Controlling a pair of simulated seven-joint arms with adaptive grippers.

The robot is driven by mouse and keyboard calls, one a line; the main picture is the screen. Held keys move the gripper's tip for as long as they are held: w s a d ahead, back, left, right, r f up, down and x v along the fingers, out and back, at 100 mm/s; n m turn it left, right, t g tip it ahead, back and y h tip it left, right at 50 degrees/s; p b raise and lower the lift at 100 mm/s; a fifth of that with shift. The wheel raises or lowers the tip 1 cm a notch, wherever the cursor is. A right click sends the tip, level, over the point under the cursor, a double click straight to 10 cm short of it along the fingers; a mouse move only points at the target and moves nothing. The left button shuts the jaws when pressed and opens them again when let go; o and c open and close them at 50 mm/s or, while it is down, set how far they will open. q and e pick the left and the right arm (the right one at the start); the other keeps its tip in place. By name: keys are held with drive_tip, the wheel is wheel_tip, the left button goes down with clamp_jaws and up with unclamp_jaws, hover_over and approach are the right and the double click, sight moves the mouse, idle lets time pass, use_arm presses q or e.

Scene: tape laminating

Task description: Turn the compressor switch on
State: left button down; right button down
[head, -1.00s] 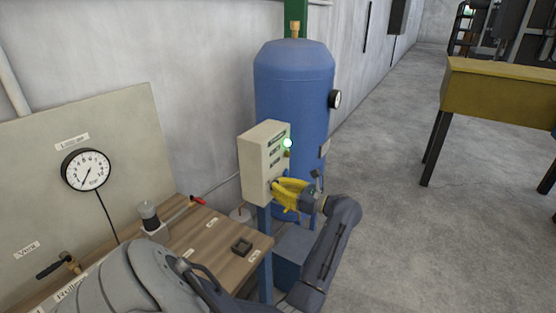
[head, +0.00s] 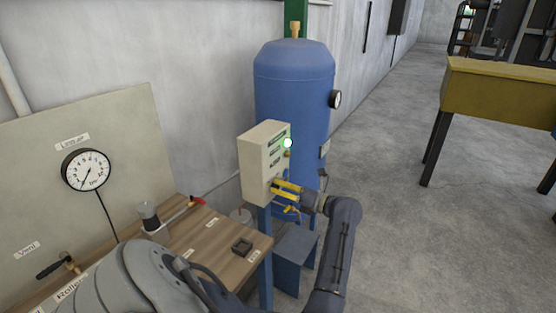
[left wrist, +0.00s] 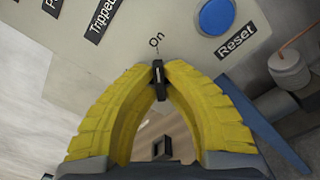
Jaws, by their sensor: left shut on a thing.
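The compressor switch (left wrist: 159,82) is a small black knob on the control box (head: 260,150). In the left wrist view its handle stands nearly upright, with a white mark facing the tick under the "On" label (left wrist: 157,41). My left gripper (left wrist: 157,78) has yellow fingers with their tips closed on the knob from both sides. In the head view the gripper (head: 276,187) reaches the lower front of the box, and I cannot make out the knob there. A green light (head: 288,143) glows on the box front. My right gripper is not in view.
A blue button (left wrist: 215,16) above the "Reset" label lies close by on the panel. The blue tank (head: 294,95) stands behind the box. A wooden bench (head: 205,242) and a dial gauge (head: 86,170) are to the left.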

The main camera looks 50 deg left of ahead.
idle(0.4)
use_arm(q)
drive_tip(key=c, duration=1.5)
unclamp_jaws()
drive_tip(key=shift+a, duration=0.1)
drive_tip(key=v, duration=0.7)
drive_tip(key=shift+d, duration=0.3)
drive_tip(key=shift+a, duration=0.1)
drive_tip(key=x, duration=0.7)
drive_tip(key=shift+a, duration=0.1)
